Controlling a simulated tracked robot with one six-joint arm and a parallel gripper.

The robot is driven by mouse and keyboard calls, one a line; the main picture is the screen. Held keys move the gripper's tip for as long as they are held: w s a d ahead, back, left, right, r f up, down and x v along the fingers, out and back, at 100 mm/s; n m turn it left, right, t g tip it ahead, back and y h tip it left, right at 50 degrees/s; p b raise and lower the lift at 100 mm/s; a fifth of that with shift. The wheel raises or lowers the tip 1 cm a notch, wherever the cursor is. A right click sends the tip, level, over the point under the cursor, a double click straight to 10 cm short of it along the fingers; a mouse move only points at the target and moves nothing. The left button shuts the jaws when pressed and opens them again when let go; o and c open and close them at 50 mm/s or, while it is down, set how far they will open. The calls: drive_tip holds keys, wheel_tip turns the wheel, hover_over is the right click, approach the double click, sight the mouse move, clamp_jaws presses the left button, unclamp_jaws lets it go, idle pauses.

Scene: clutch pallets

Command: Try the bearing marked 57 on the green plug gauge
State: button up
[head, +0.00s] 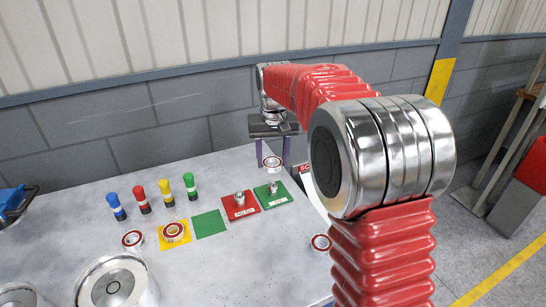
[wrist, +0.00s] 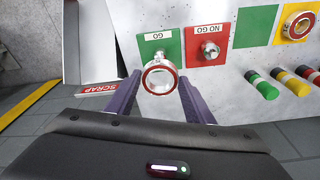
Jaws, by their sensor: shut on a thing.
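My gripper (wrist: 159,80) has its purple fingers shut on a silver ring bearing with a red inner band (wrist: 147,75). In the head view the bearing (head: 272,162) hangs just above the green plug gauge (head: 284,196), apart from its silver peg. In the wrist view the green gauge (wrist: 148,50), labelled GO, lies just beyond the bearing, its peg partly hidden by the ring. I cannot read a number on the held bearing. The red NO GO gauge (head: 236,210) stands to the left of the green one in the head view.
The green square (head: 208,224) is empty. Blue, red, yellow and green cylinders (head: 164,193) stand behind. A scrap bin (wrist: 90,60) is beside the table.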

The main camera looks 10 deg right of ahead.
sight(273, 182)
drive_tip(key=shift+f, duration=0.15)
drive_tip(key=shift+f, duration=2.6)
drive_tip(key=shift+d+r, duration=0.1)
drive_tip(key=shift+f, duration=0.5)
idle(0.5)
drive_tip(key=o, duration=1.3)
